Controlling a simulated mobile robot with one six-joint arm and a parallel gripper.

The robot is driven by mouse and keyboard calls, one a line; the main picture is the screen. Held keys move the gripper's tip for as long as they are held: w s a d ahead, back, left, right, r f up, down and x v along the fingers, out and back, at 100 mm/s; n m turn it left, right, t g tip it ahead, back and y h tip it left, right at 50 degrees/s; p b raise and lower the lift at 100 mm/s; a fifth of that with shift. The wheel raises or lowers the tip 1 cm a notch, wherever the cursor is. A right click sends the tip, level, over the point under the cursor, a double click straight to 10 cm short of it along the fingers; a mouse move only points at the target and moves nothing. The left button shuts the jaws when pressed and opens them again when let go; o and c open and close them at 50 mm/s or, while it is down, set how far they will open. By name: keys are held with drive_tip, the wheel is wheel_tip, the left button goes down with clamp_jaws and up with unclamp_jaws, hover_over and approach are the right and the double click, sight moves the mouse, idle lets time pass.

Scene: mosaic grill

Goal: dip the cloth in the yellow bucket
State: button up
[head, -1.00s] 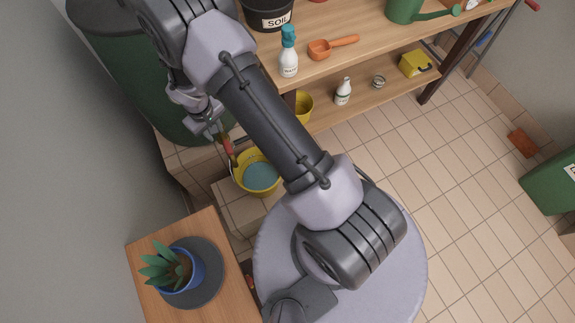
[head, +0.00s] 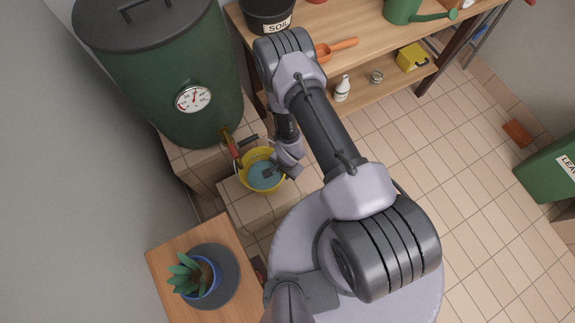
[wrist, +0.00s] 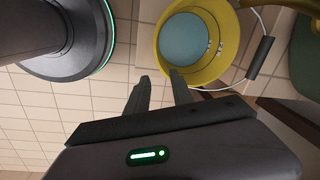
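The yellow bucket (head: 245,180) stands on a tiled step below the green tank and holds blue water. In the wrist view the bucket (wrist: 232,45) is just beyond my fingertips, with its wire handle and dark grip hanging to the right. My gripper (wrist: 159,76) has its two fingers apart with nothing seen between them. In the head view my gripper (head: 277,173) is at the right side of the bucket, its dark fingers overlapping the water in the picture. Whether they touch the bucket is unclear. I see no cloth in either view.
The green tank (head: 165,75) with a dial and tap stands behind the bucket. A wooden shelf (head: 385,38) with a scoop, bottle and yellow box is at upper right. A potted plant (head: 195,275) is on a small table at lower left.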

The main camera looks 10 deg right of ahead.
drive_tip(key=f+b, duration=0.2)
drive_tip(key=f, duration=0.3)
drive_tip(key=w+a+f+b, duration=0.1)
drive_tip(key=f+b, duration=0.2)
drive_tip(key=f, duration=0.3)
drive_tip(key=f+b, duration=0.2)
drive_tip(key=f, duration=0.4)
drive_tip(key=shift+w+a+f, duration=0.15)
drive_tip(key=shift+w, duration=0.15)
clamp_jaws()
idle(0.8)
